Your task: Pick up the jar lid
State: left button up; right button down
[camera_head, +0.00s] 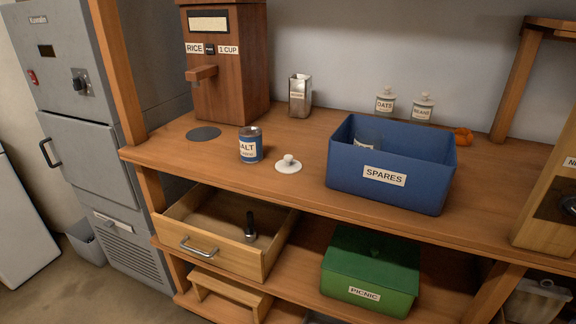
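A white jar lid (288,164) with a round knob lies flat on the wooden counter (240,178), near its front edge. It sits between the blue salt can (250,145) on its left and the blue SPARES bin (384,190) on its right, apart from both. Nothing covers it. Neither of my grippers shows in the head view.
A wooden rice dispenser (225,65) stands behind, with a dark disc (203,133) before it. A metal tin (299,95) and two labelled jars (385,101) stand at the back. Below, an open drawer (222,265) juts out beside a green PICNIC box (370,270).

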aim_at(288, 164)
jog(key=i+j+z, duration=0.1)
jog(key=j, duration=0.25)
jog(key=i+j, duration=0.2)
jog(key=j, duration=0.2)
jog(key=i+j+z, duration=0.15)
jog(key=j, duration=0.2)
jog(key=i+j, duration=0.15)
jog(key=j, duration=0.25)
jog(key=i+j+z, duration=0.15)
jog(key=j, duration=0.25)
